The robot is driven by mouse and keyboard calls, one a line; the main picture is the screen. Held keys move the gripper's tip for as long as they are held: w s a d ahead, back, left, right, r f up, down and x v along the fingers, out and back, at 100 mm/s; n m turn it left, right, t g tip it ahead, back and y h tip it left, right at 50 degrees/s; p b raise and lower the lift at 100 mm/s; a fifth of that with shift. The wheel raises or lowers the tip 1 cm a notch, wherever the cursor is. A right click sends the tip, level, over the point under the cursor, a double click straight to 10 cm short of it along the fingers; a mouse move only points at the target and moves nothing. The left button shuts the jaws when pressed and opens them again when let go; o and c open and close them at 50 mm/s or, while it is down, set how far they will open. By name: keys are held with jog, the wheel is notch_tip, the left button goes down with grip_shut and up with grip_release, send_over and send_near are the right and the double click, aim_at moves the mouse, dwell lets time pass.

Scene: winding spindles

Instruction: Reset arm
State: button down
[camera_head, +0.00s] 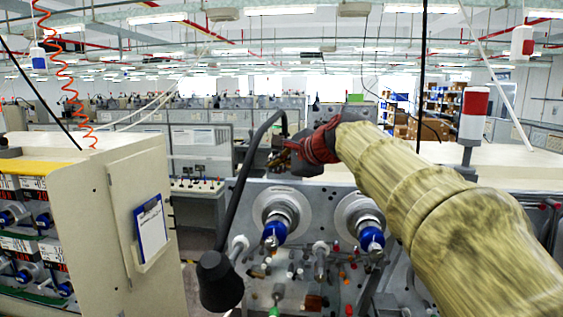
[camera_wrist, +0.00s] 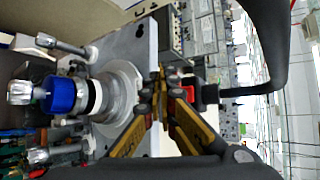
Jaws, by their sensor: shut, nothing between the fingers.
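My arm, in a yellowish sleeve, reaches in from the right in the head view. My gripper (camera_head: 282,160) is in front of the machine's upper edge, above the left spindle. In the wrist view my gripper (camera_wrist: 161,72) has its yellow fingers together at the tips, with nothing held. The left spindle (camera_head: 276,232) has a blue cap and a pale round plate. A spindle with a blue cap (camera_wrist: 60,94) shows left of my fingers in the wrist view, apart from them. The right spindle (camera_head: 371,238) is partly beside my sleeve.
A black lamp (camera_head: 219,283) on a bent black arm hangs close to my gripper, left of it. A beige cabinet (camera_head: 110,215) with a clipboard (camera_head: 150,226) stands at the left. A red and white signal light (camera_head: 474,113) rises behind my arm. Several small knobs sit below the spindles.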

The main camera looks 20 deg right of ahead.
jog(key=s+a+f+n+g, duration=0.2)
jog(key=s+a+f+n, duration=0.45)
jog(key=s+f, duration=0.3)
jog(key=s+a+f+n+g+h, duration=0.1)
jog(key=s+a+f+n+g, duration=0.2)
jog(key=s+f+n, duration=0.7)
jog(key=s+a+f+n+g, duration=0.2)
jog(key=s+a+f+n, duration=0.15)
jog(key=s+f, duration=1.25)
notch_tip(320, 180, down, 26)
jog(key=d+b, duration=0.1)
jog(key=b, duration=2.7)
jog(key=shift+f, duration=0.25)
